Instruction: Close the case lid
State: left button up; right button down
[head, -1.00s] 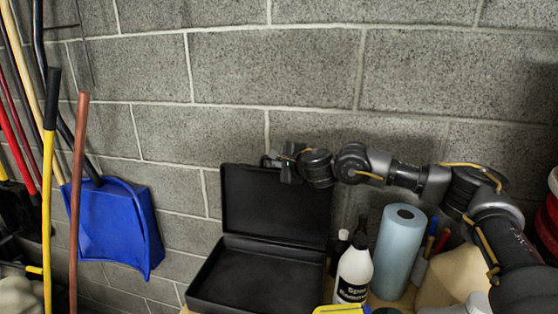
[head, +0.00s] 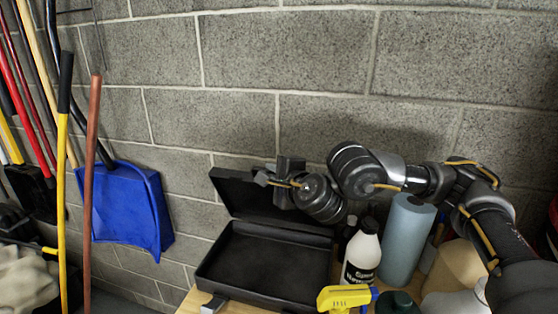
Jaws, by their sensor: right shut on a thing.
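The black case stands open on the table, with its empty-looking base (head: 262,262) facing up. Its lid (head: 242,196) is raised at the back and tilted, and the arm covers the lid's right part. My right gripper (head: 276,176) is at the lid's upper edge and is shut on the lid. The exact contact is partly hidden by the gripper itself. My left gripper is not in view.
A white bottle with a black label (head: 362,255), a blue roll (head: 405,240) and a yellow spray head (head: 343,297) stand close right of the case. A block wall (head: 330,60) rises behind. A blue dustpan (head: 130,210) and long handles are at left.

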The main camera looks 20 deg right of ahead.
jog(key=shift+s+a+f+n+t, duration=0.35)
jog(key=shift+s+a+f, duration=0.2)
jog(key=shift+s+f, duration=0.25)
jog(key=c, duration=1.7)
grip_release()
jog(key=shift+c, duration=0.2)
jog(key=shift+w+d, duration=0.2)
jog(key=shift+w, duration=0.05)
jog(key=shift+a+r, duration=0.1)
